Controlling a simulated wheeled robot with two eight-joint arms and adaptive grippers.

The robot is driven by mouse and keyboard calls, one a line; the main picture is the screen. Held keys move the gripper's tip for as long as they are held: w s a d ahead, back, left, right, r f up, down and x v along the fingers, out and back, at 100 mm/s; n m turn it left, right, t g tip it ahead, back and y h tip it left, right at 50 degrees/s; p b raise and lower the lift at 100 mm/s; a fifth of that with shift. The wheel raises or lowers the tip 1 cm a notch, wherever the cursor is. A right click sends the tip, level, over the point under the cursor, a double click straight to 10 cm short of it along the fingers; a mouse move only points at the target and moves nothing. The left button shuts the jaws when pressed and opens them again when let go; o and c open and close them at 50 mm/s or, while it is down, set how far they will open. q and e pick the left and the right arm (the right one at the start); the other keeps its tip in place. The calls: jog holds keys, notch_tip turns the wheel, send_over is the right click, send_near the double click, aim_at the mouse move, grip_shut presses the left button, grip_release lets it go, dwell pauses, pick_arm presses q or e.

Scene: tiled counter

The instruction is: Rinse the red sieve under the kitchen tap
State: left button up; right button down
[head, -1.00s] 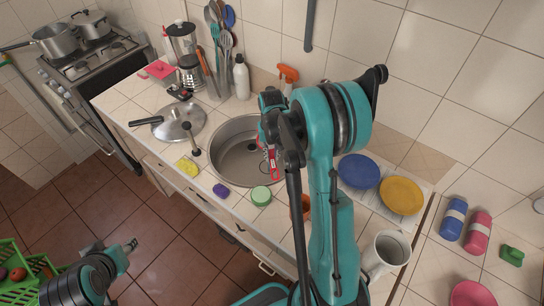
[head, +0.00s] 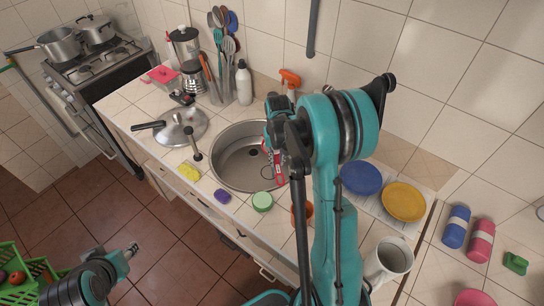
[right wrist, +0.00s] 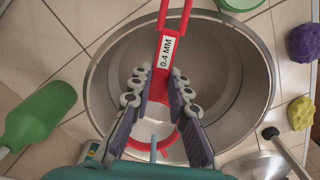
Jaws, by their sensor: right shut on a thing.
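The red sieve (head: 267,160) hangs over the round metal sink (head: 228,181), partly hidden by my right arm in the head view. My right gripper (head: 272,143) is shut on it. In the right wrist view, the red sieve (right wrist: 166,52) has a "0.4 MM" label and lies between the fingers of my right gripper (right wrist: 160,95), with the sink (right wrist: 262,105) beneath. A pale blue piece (right wrist: 153,150) shows low in that view; I cannot tell whether it is the tap. My left gripper (head: 131,249) is over the floor at lower left, its fingers too small to read.
A metal lid (head: 180,127), yellow sponge (head: 189,173), purple sponge (head: 222,196) and green round item (head: 262,201) lie around the sink. Blue (head: 360,178) and yellow (head: 403,201) plates stand to the right. A green bottle (right wrist: 40,115) shows in the wrist view.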

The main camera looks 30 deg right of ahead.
jog(key=shift+s+a+b, duration=0.15)
jog(key=shift+s+a, duration=0.4)
jog(key=shift+s, duration=0.65)
jog(key=shift+s+a+b, duration=0.1)
jog(key=shift+s+a, duration=0.45)
jog(key=shift+s, duration=0.7)
jog(key=shift+s+a+b, duration=0.15)
jog(key=shift+s+a, duration=0.4)
jog(key=shift+s, duration=0.65)
jog(key=s+a+r+p, duration=0.2)
jog(key=s+r+p, duration=0.1)
jog(key=s+r, duration=0.1)
jog(key=shift+s, duration=0.3)
jog(key=shift+r, duration=0.1)
